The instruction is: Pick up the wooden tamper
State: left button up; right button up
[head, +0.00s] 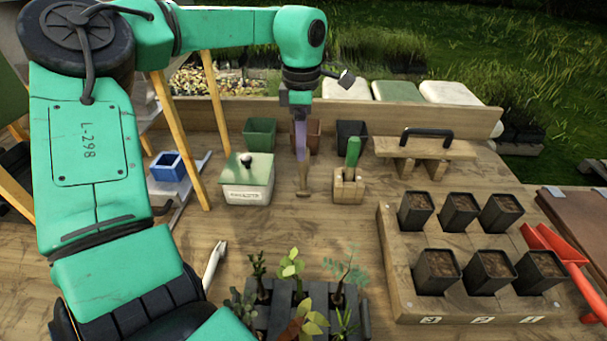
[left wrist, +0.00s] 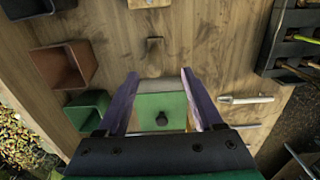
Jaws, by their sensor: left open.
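The wooden tamper (head: 304,181) is a small brown piece standing upright on the wooden bench, in the middle of the head view. It also shows in the left wrist view (left wrist: 154,46), beyond my fingertips. My left gripper (head: 301,156) points down, with its purple fingers close above and in front of the tamper in the head view. In the left wrist view its fingers (left wrist: 159,74) are spread apart with nothing held between them; the green-lidded box shows through the gap. The tamper's top is partly hidden by the fingers in the head view. My right gripper is not in view.
A green-lidded box (head: 246,183) stands left of the tamper, and a wooden block with a green-handled tool (head: 348,187) stands right. Empty pots (head: 259,134) line the back. A seedling tray (head: 290,319) is in front; a wooden pot rack (head: 400,282) is at right.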

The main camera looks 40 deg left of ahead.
aim_at(304, 165)
pick_arm(q)
jog(key=f, duration=0.2)
jog(key=f+p, duration=0.1)
jog(key=f, duration=0.2)
jog(key=w+f+p, duration=0.1)
jog(key=f, duration=0.1)
jog(key=shift+f, duration=0.55)
jog(key=shift+a, duration=0.1)
grip_shut()
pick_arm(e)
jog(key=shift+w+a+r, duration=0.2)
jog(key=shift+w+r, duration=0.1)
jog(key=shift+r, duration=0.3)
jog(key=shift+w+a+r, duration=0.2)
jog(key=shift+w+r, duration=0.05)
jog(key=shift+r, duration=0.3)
